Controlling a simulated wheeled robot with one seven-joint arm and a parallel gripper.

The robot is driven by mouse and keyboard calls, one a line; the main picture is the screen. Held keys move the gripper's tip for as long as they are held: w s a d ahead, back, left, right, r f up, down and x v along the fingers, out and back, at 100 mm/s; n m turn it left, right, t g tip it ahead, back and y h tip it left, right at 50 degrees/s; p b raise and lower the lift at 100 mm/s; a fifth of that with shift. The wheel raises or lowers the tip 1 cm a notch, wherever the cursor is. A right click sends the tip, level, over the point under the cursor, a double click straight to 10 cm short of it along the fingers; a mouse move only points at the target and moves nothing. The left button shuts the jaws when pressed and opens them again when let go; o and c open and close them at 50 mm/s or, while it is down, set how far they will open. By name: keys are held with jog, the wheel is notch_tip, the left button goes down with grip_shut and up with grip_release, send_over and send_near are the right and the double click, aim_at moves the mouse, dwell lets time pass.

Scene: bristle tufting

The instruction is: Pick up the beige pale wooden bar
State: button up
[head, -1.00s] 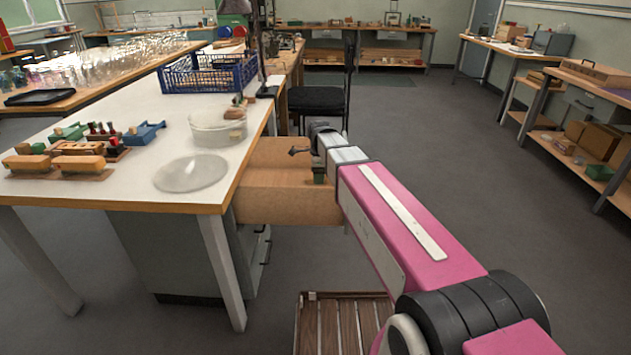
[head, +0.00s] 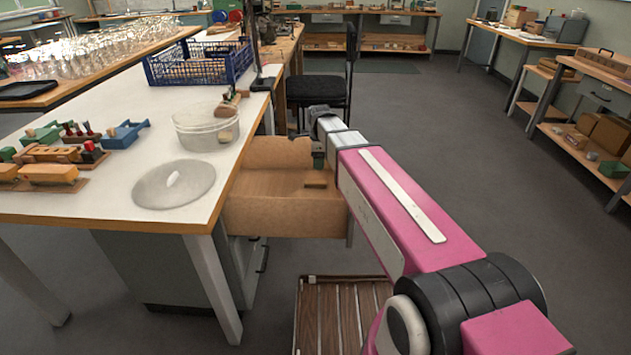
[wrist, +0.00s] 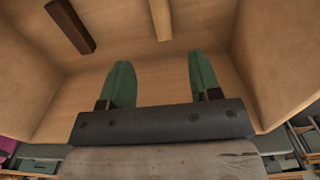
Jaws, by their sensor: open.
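The beige pale wooden bar (wrist: 160,18) lies on the drawer floor at the top edge of the wrist view, its far end cut off. My gripper (wrist: 160,82) is open and empty, its two green fingers spread inside the drawer. The bar lies ahead of the fingertips, roughly in line with the gap between them, and apart from them. A dark brown bar (wrist: 70,25) lies to its left. In the head view my gripper (head: 319,155) is over the open wooden drawer (head: 270,217), its fingers hard to make out. A small brownish bar (head: 316,181) shows in the drawer there.
Drawer walls (wrist: 285,60) stand on both sides of my gripper. On the white table (head: 110,200) beside the drawer are a clear round tub (head: 205,130), a round lid (head: 172,185), a blue crate (head: 200,68) and several brushes and blocks. Open floor lies to the right.

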aim_at(318, 182)
notch_tip(318, 182, down, 11)
jog(key=shift+w+a+r, duration=0.1)
jog(key=shift+w+r, duration=0.05)
jog(key=shift+r, duration=0.05)
dwell(0.5)
jog(key=c, duration=1)
